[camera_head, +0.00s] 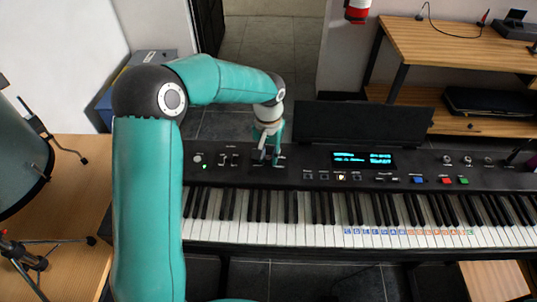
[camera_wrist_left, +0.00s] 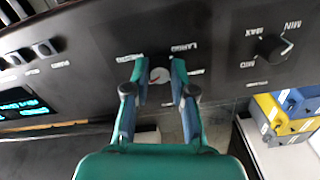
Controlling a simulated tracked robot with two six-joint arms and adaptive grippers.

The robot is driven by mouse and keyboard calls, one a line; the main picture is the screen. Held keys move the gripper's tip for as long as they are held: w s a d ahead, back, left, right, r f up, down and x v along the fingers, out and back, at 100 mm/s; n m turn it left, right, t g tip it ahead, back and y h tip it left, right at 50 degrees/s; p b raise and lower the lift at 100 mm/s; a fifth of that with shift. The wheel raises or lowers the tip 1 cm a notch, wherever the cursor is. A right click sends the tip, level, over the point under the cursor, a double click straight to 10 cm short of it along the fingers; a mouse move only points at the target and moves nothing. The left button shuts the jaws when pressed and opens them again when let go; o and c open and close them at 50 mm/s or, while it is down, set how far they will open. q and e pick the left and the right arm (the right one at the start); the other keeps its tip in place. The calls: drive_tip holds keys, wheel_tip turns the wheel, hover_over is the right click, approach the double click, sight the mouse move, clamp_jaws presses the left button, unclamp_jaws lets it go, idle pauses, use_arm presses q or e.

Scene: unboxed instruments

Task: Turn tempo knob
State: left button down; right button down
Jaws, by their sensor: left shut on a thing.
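The tempo knob (camera_wrist_left: 159,75) is a small round knob with a red mark on the dark panel of the keyboard. It sits between the labels PRESTO and LARGO in the left wrist view. My left gripper (camera_wrist_left: 159,72) is shut on it, with one teal finger on each side. In the head view my left gripper (camera_head: 268,152) reaches down to the left part of the keyboard (camera_head: 300,178) panel, and I cannot make out the knob there. My right gripper is in neither view.
Another black knob (camera_wrist_left: 271,47), marked MIN, MID and MAX, is to the right in the wrist view. A lit display (camera_head: 362,159) and coloured buttons are farther right in the head view. A dark music stand (camera_head: 362,124) rises behind the panel, close to my gripper.

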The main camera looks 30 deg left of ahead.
sight(269, 157)
use_arm(q)
drive_tip(key=shift+w+r, duration=0.1)
drive_tip(key=c, duration=1)
unclamp_jaws()
wheel_tip(269, 157, up, 12)
drive_tip(key=shift+f, duration=0.1)
